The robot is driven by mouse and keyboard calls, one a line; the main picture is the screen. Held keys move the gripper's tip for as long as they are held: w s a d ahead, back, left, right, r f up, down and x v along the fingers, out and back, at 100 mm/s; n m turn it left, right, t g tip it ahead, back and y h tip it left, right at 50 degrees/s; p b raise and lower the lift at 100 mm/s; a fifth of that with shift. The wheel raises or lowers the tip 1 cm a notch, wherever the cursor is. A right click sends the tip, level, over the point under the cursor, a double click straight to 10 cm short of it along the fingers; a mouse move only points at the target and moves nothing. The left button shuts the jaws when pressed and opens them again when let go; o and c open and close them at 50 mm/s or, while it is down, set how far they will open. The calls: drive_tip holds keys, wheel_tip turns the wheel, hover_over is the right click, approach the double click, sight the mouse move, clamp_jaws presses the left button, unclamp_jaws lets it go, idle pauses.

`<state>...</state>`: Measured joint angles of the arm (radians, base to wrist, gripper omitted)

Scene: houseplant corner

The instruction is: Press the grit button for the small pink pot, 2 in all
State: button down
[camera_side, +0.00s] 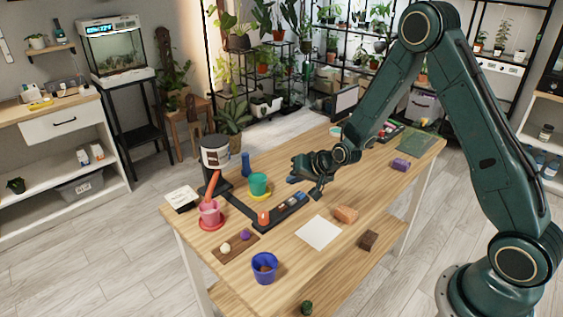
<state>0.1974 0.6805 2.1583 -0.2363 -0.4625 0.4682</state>
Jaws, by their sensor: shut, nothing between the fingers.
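The small pink pot (209,211) stands on a red saucer (200,225) at the left of the table, below the orange chute (212,186) of a dispenser with a white and black hopper (215,152). A dark button panel (270,226) lies right of the pot, joined to the dispenser by a dark strip. It carries an orange piece (263,218) at its near end and small grey-blue pieces toward its far end; which is the grit button is too small to tell. My gripper (317,194) is shut and empty, pointing down just right of the panel's far end. Contact with the panel cannot be made out.
A teal pot (259,184) on a yellow saucer and a blue bottle (246,164) stand behind the panel. A white sheet (318,233), orange block (346,214), brown block (369,240) and blue pot (264,267) occupy the front. A purple block (401,164) lies right.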

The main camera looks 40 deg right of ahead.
sight(294, 201)
drive_tip(key=shift+f, duration=2.15)
drive_tip(key=shift+f, duration=0.95)
idle(1.6)
drive_tip(key=shift+r, duration=0.95)
drive_tip(key=shift+r, duration=0.1)
drive_tip(key=shift+r, duration=2.4)
drive_tip(key=shift+r, duration=0.1)
